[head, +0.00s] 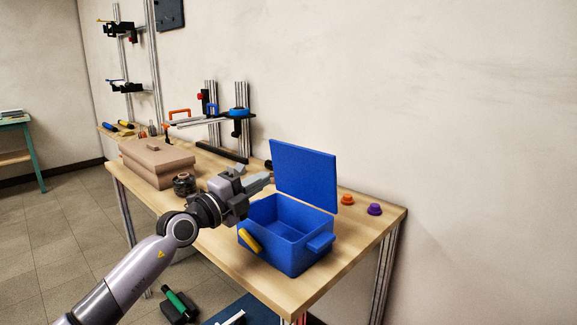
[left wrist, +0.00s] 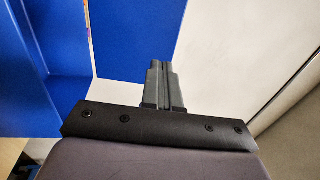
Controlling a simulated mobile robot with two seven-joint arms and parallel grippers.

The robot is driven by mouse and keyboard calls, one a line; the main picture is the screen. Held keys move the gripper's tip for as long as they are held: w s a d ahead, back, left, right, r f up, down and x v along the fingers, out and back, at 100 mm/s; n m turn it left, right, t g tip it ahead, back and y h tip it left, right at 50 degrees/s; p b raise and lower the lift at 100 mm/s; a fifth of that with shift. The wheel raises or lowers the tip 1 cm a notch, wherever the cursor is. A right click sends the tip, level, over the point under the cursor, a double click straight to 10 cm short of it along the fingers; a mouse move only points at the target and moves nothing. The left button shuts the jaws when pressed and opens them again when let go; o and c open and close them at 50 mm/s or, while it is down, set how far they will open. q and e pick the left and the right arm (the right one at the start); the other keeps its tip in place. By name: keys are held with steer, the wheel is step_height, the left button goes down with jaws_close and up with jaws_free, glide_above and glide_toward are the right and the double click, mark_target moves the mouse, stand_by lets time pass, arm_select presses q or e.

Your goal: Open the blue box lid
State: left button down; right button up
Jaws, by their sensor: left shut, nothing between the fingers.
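The blue box (head: 290,253) stands on the wooden table, and the inside I can see looks empty. Its blue lid (head: 305,174) stands raised and nearly upright at the back of the box. A yellow latch or handle (head: 250,240) is on the box's left front side. My left gripper (head: 268,178) is shut and empty, at the left edge of the raised lid; I cannot tell whether it touches it. In the left wrist view the shut fingers (left wrist: 164,87) point toward a large blue surface (left wrist: 140,40). My right gripper is not in view.
The wooden table (head: 340,255) also holds a brown stacked block (head: 155,163), a dark spool (head: 184,184), an orange knob (head: 347,200) and a purple knob (head: 374,209). A metal frame with clamps stands behind. The wall is close behind the table.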

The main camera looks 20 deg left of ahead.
mark_target(298, 159)
arm_select(q)
steer(key=b+x, duration=0.2)
steer(key=x, duration=0.5)
steer(key=shift+w+d, duration=0.1)
steer(key=shift+w, duration=0.1)
steer(key=shift+b+x, duration=0.5)
steer(key=shift+x, duration=0.55)
steer(key=shift+w, duration=0.1)
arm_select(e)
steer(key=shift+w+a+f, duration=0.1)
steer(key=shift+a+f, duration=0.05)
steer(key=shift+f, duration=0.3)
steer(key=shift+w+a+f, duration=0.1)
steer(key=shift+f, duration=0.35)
